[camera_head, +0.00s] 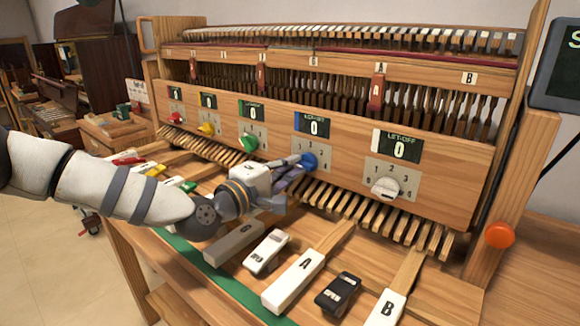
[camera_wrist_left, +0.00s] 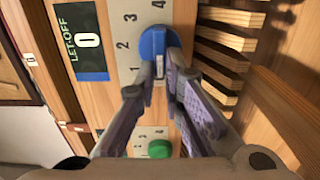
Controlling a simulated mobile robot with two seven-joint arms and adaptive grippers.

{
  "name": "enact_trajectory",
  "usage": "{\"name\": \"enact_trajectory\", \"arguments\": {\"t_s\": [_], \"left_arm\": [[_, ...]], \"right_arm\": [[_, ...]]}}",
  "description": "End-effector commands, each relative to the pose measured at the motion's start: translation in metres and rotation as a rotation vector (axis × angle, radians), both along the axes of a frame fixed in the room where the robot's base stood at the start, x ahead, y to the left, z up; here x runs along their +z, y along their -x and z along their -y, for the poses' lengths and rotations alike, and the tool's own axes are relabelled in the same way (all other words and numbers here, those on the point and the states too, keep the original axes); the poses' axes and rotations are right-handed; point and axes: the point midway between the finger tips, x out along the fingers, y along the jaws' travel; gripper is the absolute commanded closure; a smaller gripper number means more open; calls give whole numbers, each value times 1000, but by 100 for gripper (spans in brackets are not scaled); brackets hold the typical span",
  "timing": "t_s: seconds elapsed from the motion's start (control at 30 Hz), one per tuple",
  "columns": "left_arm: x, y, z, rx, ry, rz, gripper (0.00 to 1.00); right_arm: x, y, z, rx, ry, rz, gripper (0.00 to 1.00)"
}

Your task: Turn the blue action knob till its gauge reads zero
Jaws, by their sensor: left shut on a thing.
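The blue action knob (camera_head: 308,161) is on the wooden front panel. In the left wrist view the knob (camera_wrist_left: 153,45) sits on a pale dial plate (camera_wrist_left: 135,25) with printed numbers. Its gauge (camera_head: 313,126) is above it and reads 0; in the left wrist view the gauge (camera_wrist_left: 85,40) also reads 0. My left gripper (camera_head: 298,163) is at the knob, and its two fingers (camera_wrist_left: 160,65) are shut on it. The fingers hide part of the knob. My right gripper is not in view.
Red (camera_head: 176,118), yellow (camera_head: 206,128), green (camera_head: 249,141) and white (camera_head: 385,187) knobs stand along the panel. Piano keys (camera_head: 293,281) and black and white blocks lie below in front. Wooden slats (camera_head: 390,228) jut out under the panel. An orange button (camera_head: 499,235) is on the right post.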

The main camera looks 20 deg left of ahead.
Motion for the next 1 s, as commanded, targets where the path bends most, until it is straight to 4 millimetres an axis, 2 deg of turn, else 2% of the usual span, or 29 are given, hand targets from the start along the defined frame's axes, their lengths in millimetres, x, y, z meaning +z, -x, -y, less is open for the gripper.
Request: {"name": "enact_trajectory", "arguments": {"t_s": [0.2, 0.23, 0.3, 0.33, 0.67, 0.77, 1.0], "left_arm": [[0, 0, 0, 0, -1, 0, 100], [0, 0, 0, 0, -1, 1, 89], [0, 0, 0, 0, -1, 0, 73], [0, 0, 0, 0, -1, 0, 71], [0, 5, -2, 0, 0, -1, 71], [0, 23, -9, 1, 2, -2, 71], [1, 84, -31, 3, 5, 0, 71]], "right_arm": [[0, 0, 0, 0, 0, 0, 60], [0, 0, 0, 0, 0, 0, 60], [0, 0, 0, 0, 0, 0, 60], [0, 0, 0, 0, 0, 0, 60], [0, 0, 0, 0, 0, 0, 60], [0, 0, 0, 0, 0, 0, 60], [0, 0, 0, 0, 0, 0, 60]]}}
